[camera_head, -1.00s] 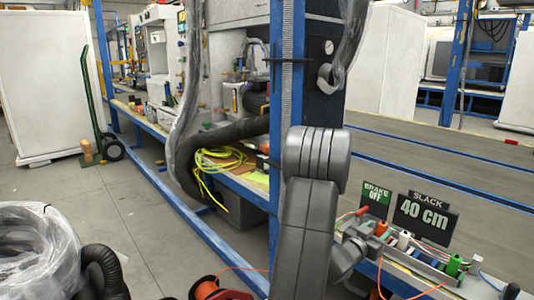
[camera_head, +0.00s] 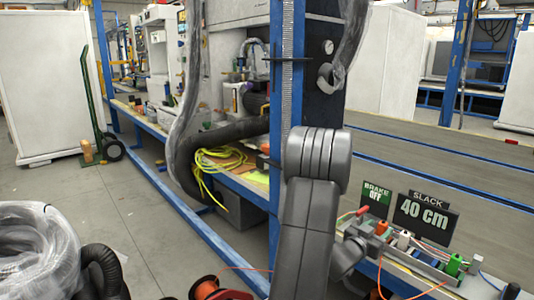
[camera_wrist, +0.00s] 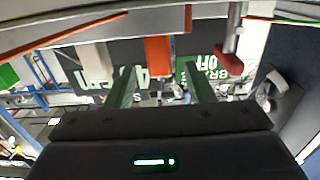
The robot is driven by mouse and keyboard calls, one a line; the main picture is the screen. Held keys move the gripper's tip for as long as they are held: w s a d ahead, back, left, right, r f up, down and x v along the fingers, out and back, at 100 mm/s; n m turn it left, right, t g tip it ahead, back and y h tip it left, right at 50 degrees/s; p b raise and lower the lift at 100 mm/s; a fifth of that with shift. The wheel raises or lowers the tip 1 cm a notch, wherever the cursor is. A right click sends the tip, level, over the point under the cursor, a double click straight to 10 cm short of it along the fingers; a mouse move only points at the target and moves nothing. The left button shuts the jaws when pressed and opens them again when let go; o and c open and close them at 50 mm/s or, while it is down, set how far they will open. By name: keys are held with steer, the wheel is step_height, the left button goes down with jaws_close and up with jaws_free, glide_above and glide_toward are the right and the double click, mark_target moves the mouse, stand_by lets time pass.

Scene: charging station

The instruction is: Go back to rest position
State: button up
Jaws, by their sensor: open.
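My gripper is at the end of my grey arm, low and right of centre in the head view, beside the row of coloured plugs. In the wrist view my gripper (camera_wrist: 158,76) is open, with its two greenish fingers apart. An orange plug (camera_wrist: 158,58) shows beyond the gap between them; I cannot tell whether it touches either finger. The same orange plug (camera_head: 381,228) stands at the left of the row in the head view. My arm hides part of the bench there.
A green "BRAKE OFF" sign (camera_head: 376,198) and a black "SLACK 40 cm" sign (camera_head: 425,217) stand behind the plugs. A green plug (camera_head: 454,265) is further right. A blue post (camera_head: 276,130) and yellow cable (camera_head: 205,170) lie left of my arm.

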mark_target(381, 228)
steer(key=b+x, duration=0.1)
steer(key=x, duration=0.2)
steer(key=shift+w+d+f, duration=0.15)
steer(key=shift+w+d, duration=0.05)
steer(key=shift+d, duration=0.1)
step_height(381, 228, up, 5)
steer(key=p, duration=0.4)
steer(key=shift+a+p, duration=0.1)
steer(key=shift+p, duration=0.55)
steer(key=shift+r+p, duration=0.35)
